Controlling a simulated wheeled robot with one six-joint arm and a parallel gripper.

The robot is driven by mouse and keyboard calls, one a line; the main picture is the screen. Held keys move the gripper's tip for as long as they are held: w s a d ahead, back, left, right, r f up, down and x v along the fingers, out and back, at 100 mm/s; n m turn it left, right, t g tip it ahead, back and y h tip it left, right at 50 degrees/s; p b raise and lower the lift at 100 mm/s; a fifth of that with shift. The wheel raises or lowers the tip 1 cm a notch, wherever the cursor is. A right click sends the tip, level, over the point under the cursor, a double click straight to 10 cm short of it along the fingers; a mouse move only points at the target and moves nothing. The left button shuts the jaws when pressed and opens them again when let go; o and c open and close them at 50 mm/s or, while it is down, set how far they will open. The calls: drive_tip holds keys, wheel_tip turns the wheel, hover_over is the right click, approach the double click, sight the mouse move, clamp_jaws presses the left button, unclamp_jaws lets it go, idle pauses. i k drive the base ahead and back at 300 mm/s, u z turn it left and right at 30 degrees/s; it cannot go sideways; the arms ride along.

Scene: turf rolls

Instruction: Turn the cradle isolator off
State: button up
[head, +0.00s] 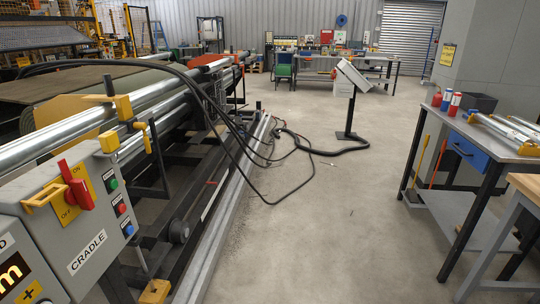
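The cradle isolator has a red handle (76,187) on a yellow plate (68,214), on the front of a grey control box (115,225) labelled CRADLE at the left. The handle stands roughly upright, its upper end leaning a little left. A yellow bracket (44,196) sticks out just left of the handle. My gripper is not in view.
Green, red and blue buttons (120,207) sit right of the isolator. Steel rollers (130,112) and black hoses (225,125) lie behind the box. A workbench (478,135) stands at the right. The middle floor is mostly clear, with a console on a post (350,90) farther back.

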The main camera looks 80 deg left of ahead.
sight(78, 194)
drive_tip(key=u, duration=3.5)
drive_tip(key=k, duration=0.3)
drive_tip(key=z, duration=0.8)
drive_tip(key=i, duration=0.65)
drive_tip(key=z, duration=0.15)
